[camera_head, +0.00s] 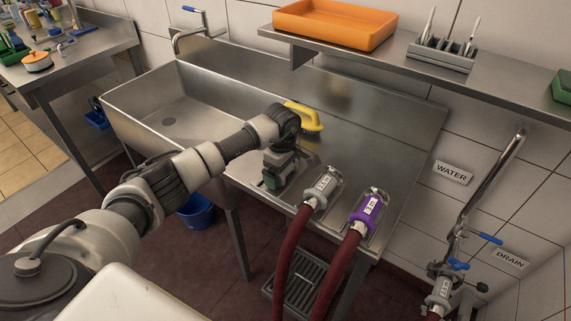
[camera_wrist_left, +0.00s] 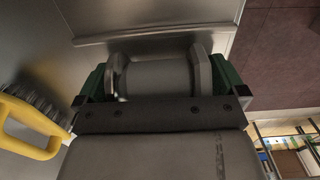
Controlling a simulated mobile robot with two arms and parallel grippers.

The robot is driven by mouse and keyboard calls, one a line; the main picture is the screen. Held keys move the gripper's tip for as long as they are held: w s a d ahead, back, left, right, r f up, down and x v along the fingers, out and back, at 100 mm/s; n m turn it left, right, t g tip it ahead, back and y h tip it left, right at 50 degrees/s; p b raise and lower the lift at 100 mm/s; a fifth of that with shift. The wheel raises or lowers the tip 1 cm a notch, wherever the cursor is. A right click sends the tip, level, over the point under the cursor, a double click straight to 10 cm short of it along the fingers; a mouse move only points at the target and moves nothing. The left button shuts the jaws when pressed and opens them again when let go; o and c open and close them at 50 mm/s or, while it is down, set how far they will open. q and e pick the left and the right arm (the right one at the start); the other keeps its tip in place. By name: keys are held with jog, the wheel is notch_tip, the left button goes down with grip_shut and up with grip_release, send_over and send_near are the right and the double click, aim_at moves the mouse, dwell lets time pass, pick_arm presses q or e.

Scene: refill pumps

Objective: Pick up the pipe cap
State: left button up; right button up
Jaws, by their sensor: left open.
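My left gripper (camera_head: 279,178) reaches down over the steel counter beside the sink basin. In the left wrist view its green fingers stand apart, one on each side of a grey metal cylinder with wider ends, which looks like the pipe cap (camera_wrist_left: 155,78). The fingers are close to the cap's two ends; I cannot tell whether they touch it. The lower part of the cap is hidden behind the gripper body. In the head view the gripper and wrist mostly hide the cap. My right gripper is not in view.
A yellow brush (camera_head: 308,119) lies just behind the gripper. Two hose couplings, one grey (camera_head: 323,187) and one purple-banded (camera_head: 369,208), stand to its right with red hoses. The sink basin (camera_head: 160,103) is to the left. A shelf (camera_head: 400,62) holds an orange tray (camera_head: 335,27).

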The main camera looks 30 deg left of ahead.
pick_arm(q)
jog(key=shift+c, duration=0.3)
jog(key=c, duration=0.7)
jog(key=shift+c, duration=0.6)
jog(key=shift+r, duration=0.15)
